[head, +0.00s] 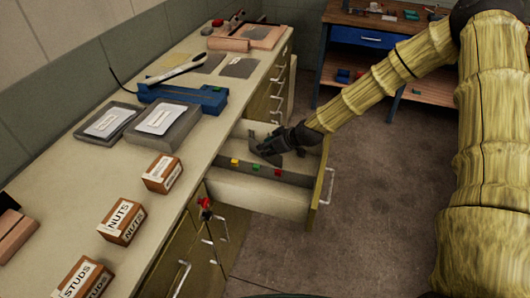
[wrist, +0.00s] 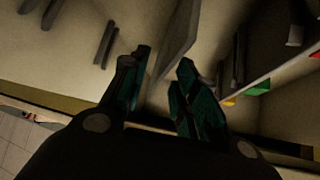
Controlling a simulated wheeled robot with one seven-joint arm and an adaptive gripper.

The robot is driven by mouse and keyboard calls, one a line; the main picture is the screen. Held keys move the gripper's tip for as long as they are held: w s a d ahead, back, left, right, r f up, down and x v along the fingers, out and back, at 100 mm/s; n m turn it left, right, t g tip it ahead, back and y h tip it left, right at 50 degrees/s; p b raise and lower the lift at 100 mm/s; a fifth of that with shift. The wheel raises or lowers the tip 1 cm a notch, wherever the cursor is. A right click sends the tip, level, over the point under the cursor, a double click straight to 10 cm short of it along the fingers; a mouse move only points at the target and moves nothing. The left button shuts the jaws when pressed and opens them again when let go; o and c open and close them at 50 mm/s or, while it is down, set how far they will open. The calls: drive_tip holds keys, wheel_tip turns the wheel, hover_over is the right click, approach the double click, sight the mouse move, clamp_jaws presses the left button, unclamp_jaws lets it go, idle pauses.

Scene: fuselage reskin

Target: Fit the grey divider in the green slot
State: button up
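The open drawer (head: 262,190) has a side wall with yellow, green and red marks. The green mark (head: 253,168) is the middle one; it also shows at the right of the wrist view (wrist: 259,87), where dark slot rails stand near the marks. My gripper (head: 274,148) is down inside the drawer. In the wrist view its fingers (wrist: 164,75) are spread apart. A grey upright plate, apparently the divider (wrist: 178,38), stands between and beyond the fingertips. I see a gap beside it; contact is unclear. In the head view my gripper mostly hides the plate.
Another pair of dark rails (wrist: 105,40) is on the opposite side of the drawer. The worktop (head: 100,185) on the left holds boxes labelled nuts (head: 121,220) and studs (head: 83,279), grey trays (head: 162,127) and a blue device (head: 185,97). The floor to the right is clear.

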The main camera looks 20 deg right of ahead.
drive_tip(key=shift+x, duration=1.05)
drive_tip(key=shift+c, duration=0.3)
clamp_jaws()
